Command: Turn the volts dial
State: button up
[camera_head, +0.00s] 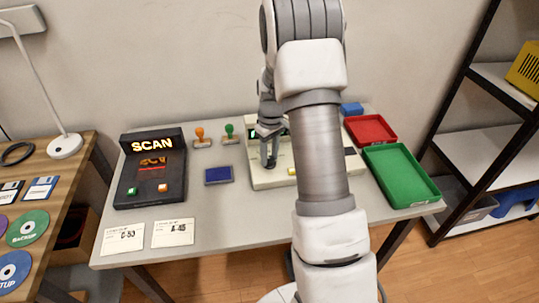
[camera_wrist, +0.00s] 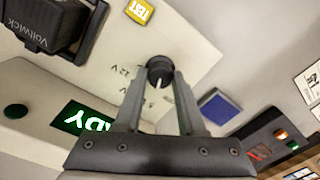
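The volts dial (camera_wrist: 158,72) is a black round knob with a white pointer mark, on a cream tester panel (camera_wrist: 190,38) in the wrist view. Small volt markings, one reading 12 V, are printed beside it. My gripper (camera_wrist: 161,76) has its two fingers apart, one on each side of the dial, with the tips at its edges. I cannot tell whether they press on it. In the head view my gripper (camera_head: 268,163) points down over the cream tester (camera_head: 267,180), and my arm hides part of the tester. The dial cannot be made out there.
The tester carries a lit green display (camera_wrist: 86,122), a yellow button (camera_wrist: 140,11) and a black block marked Voltwick (camera_wrist: 45,25). A blue pad (camera_head: 218,175), two stamps and a black SCAN unit (camera_head: 152,170) stand to the left. Red (camera_head: 370,129) and green (camera_head: 401,174) trays lie right.

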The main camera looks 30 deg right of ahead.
grip_shut()
jog(key=shift+m, duration=0.3)
jog(key=m, duration=0.4)
jog(key=shift+p, duration=0.35)
jog(key=shift+m+p, duration=0.3)
jog(key=shift+m, duration=1.8)
jog(key=shift+s, duration=0.1)
jog(key=o, duration=0.7)
grip_release()
jog(key=shift+c, duration=0.2)
